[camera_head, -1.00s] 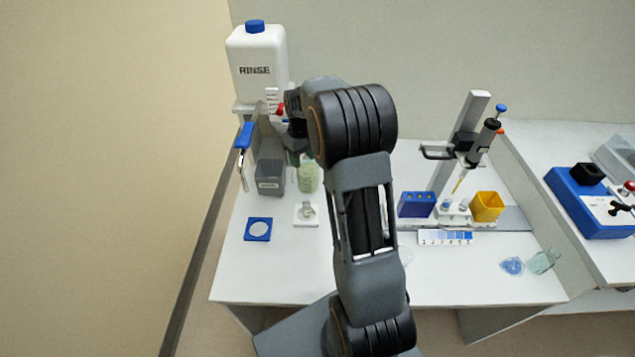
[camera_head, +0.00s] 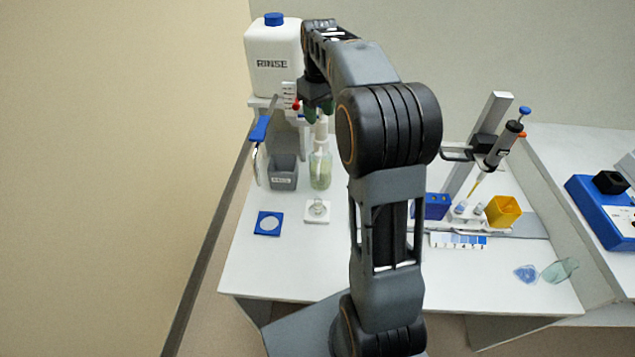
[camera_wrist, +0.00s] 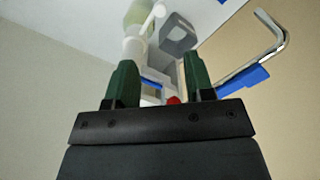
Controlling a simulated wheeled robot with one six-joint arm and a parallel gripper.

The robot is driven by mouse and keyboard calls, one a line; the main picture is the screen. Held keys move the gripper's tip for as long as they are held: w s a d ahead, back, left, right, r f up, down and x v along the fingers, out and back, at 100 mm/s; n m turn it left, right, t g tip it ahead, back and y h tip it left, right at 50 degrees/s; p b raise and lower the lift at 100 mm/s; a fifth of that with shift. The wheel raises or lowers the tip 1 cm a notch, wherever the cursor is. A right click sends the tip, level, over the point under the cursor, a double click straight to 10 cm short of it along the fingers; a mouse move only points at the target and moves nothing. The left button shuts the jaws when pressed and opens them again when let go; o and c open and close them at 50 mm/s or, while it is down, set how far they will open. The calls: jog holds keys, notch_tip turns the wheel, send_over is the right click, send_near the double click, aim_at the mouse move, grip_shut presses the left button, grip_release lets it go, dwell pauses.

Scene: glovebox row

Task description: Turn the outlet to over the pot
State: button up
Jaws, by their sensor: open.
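The outlet is a bent metal tube (camera_head: 255,164) with a blue sleeve (camera_head: 260,129), below the RINSE container. Its tip hangs left of the grey pot (camera_head: 283,173), near the table's left edge, not over it. In the wrist view the metal tube (camera_wrist: 277,42) and blue sleeve (camera_wrist: 245,80) are at the right, and the grey pot (camera_wrist: 178,37) is at the top. My gripper (camera_head: 318,108) is open and empty, right of the outlet near a red knob (camera_head: 295,104). Its green fingers stand apart in the wrist view (camera_wrist: 160,78).
The white RINSE container (camera_head: 273,62) stands behind the outlet. A greenish bottle (camera_head: 320,168) stands right of the pot. A blue-framed pad (camera_head: 268,223) and a small white plate (camera_head: 317,213) lie in front. A pipette stand (camera_head: 490,140) is at the right.

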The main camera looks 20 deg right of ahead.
jog(key=s+a+m+t+p, duration=0.1)
jog(key=s+a, duration=0.4)
jog(key=s, duration=0.6)
jog(key=s+a+m+t+p, duration=0.2)
jog(key=s+a, duration=0.3)
jog(key=s, duration=0.6)
jog(key=shift+a+t+p, duration=0.3)
jog(key=shift+t, duration=0.5)
